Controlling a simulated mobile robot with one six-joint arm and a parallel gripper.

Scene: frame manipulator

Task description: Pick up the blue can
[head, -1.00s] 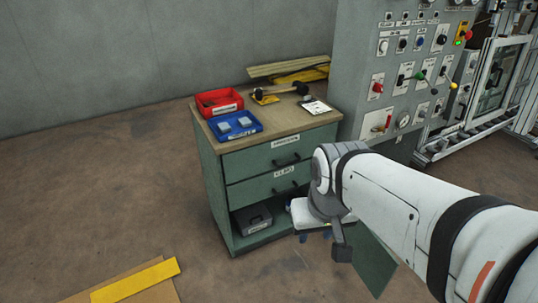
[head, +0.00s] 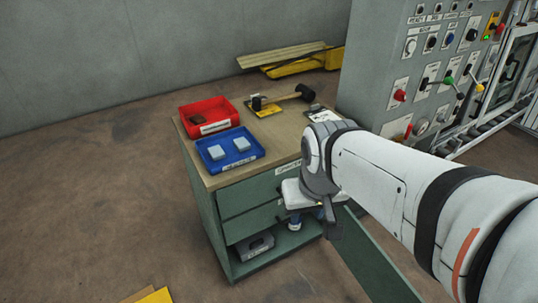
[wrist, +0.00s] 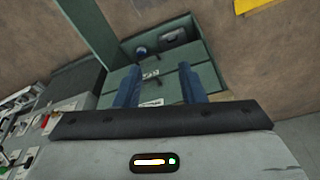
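The blue can (wrist: 141,51) shows in the wrist view as a small round blue shape in the cabinet's open lower compartment, beside a grey box (wrist: 173,35). In the head view my gripper (head: 308,213) hangs in front of the cabinet's right part and covers much of that area, so I cannot clearly tell the can from the blue fingers there. In the wrist view my gripper (wrist: 158,67) has its two blue fingers wide apart with nothing between them. The can is beyond the fingertips, apart from them.
The green cabinet (head: 207,205) has an open door (head: 372,258) at its right. The grey box also shows in the head view (head: 257,246). A control panel (head: 400,60) stands at right.

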